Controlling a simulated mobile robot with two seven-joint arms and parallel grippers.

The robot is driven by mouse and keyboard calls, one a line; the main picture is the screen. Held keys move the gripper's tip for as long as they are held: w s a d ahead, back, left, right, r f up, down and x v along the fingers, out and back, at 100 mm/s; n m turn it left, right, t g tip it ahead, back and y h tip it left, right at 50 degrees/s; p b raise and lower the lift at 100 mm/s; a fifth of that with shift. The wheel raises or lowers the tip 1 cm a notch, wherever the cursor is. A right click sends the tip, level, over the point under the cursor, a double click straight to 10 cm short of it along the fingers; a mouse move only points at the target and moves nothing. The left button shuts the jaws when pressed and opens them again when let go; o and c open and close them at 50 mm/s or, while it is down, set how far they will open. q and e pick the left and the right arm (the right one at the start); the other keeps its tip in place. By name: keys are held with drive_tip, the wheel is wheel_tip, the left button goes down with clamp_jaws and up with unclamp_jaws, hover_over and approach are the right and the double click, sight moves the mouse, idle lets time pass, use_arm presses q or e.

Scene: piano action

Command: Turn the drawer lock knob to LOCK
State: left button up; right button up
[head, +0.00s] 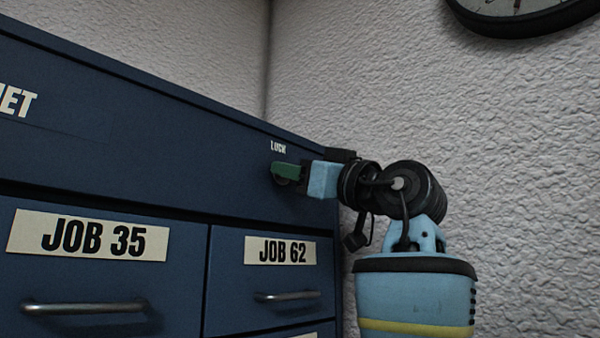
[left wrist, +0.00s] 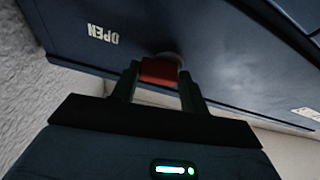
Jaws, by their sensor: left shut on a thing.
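The drawer lock knob (left wrist: 160,70) shows in the left wrist view as a small red grip with a pale round base on the blue cabinet face. My left gripper (head: 286,172) is at the cabinet's upper right, just below a small white label (head: 278,147) that seems to read LOCK. In the left wrist view its two dark fingers stand on either side of the red grip and are shut on it. An OPEN label (left wrist: 103,34) appears upside down there. In the head view the gripper mostly hides the knob, so its pointing direction cannot be told.
The blue cabinet (head: 120,150) has drawers labelled JOB 35 (head: 88,236) and JOB 62 (head: 281,250), with metal handles (head: 85,307) standing out below. A rough white wall (head: 530,130) lies behind my arm. A round clock (head: 520,15) hangs at the top right.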

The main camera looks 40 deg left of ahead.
use_arm(q)
drive_tip(key=n+g, duration=0.2)
drive_tip(key=n, duration=0.2)
drive_tip(key=shift+w+r, duration=0.1)
drive_tip(key=shift+r+n+g+h, duration=0.1)
drive_tip(key=shift+n+g+h, duration=0.3)
drive_tip(key=shift+n+g, duration=0.55)
drive_tip(key=shift+c, duration=0.5)
drive_tip(key=shift+s+r+n+g+h, duration=0.15)
drive_tip(key=shift+n+g+h, duration=0.4)
drive_tip(key=shift+n, duration=1.65)
drive_tip(key=shift+s+r+n+g+h, duration=0.15)
drive_tip(key=shift+n+h, duration=0.75)
drive_tip(key=shift+n, duration=1.35)
drive_tip(key=shift+s+r+n+g+h, duration=0.15)
drive_tip(key=shift+n+g+h, duration=0.4)
drive_tip(key=shift+n, duration=1.95)
drive_tip(key=o, duration=0.9)
drive_tip(key=shift+f+t, duration=0.1)
drive_tip(key=shift+t, duration=0.3)
drive_tip(key=shift+o, duration=0.4)
drive_tip(key=shift+a, duration=0.2)
drive_tip(key=shift+d, duration=0.1)
